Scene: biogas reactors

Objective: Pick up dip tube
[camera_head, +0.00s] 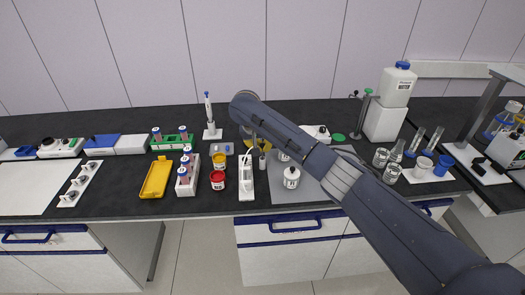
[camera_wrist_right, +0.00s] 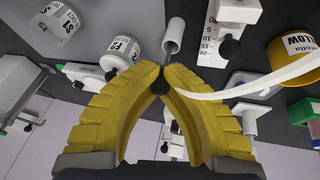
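The dip tube (camera_wrist_right: 160,86) appears in the right wrist view as a dark stopper with a thin metal rod and a curved white hose running off to the right. My right gripper (camera_wrist_right: 160,72) has its yellow fingers closed together at the tips around it. The rod points toward a small pale cylinder (camera_wrist_right: 173,36); I cannot tell whether it is inside it. In the head view my right gripper (camera_head: 256,143) hangs over the middle of the bench, mostly hidden by its arm, above the small cylinder (camera_head: 262,163). My left gripper is not in view.
A white stand (camera_head: 246,190) is left of the small cylinder. Red (camera_head: 217,181) and yellow (camera_head: 219,161) jars and a vial rack (camera_head: 185,186) stand farther left. A white labelled bottle (camera_head: 291,178) is on the grey mat to the right. Glassware stands at far right.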

